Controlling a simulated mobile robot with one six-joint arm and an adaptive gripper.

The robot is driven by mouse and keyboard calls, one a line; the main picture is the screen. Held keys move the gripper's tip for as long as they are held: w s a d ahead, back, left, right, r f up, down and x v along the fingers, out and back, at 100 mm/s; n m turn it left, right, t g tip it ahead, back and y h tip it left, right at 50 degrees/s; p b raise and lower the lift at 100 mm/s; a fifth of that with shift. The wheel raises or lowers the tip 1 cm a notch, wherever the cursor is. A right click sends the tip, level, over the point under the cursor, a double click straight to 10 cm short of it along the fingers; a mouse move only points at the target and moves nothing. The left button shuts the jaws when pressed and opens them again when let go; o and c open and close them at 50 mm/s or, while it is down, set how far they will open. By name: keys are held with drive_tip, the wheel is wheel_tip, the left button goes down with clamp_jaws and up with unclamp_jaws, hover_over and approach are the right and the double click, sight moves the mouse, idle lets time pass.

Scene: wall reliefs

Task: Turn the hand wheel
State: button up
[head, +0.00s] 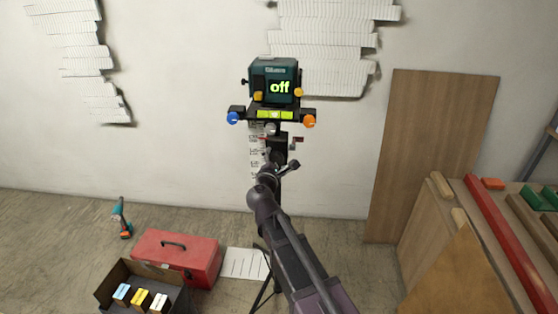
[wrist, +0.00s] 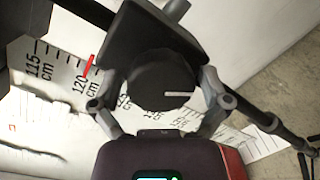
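The hand wheel (wrist: 165,88), a dark round knob with one pale line pointing right, sits mid-picture in the wrist view. My gripper (wrist: 160,82) has one finger on each side of it. I cannot tell whether the fingers press on its rim. In the head view my gripper (head: 270,165) is at the tripod column, and the wheel cannot be made out there. A height scale (wrist: 60,72) with a red pointer (wrist: 89,66) near 120 cm runs beside the wheel.
The tripod's head carries a bar with a blue knob (head: 233,118) and an orange knob (head: 309,121). A red toolbox (head: 178,258), a dark open box (head: 112,283) and a drill (head: 121,218) are on the floor at left. Wooden boards (head: 433,150) lean at right.

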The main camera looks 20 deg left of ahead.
drive_tip(key=shift+s, duration=0.1)
drive_tip(key=shift+s, duration=0.1)
drive_tip(key=s+d, duration=0.1)
drive_tip(key=s, duration=1)
drive_tip(key=shift+s+d, duration=0.2)
drive_tip(key=shift+s, duration=0.15)
idle(0.4)
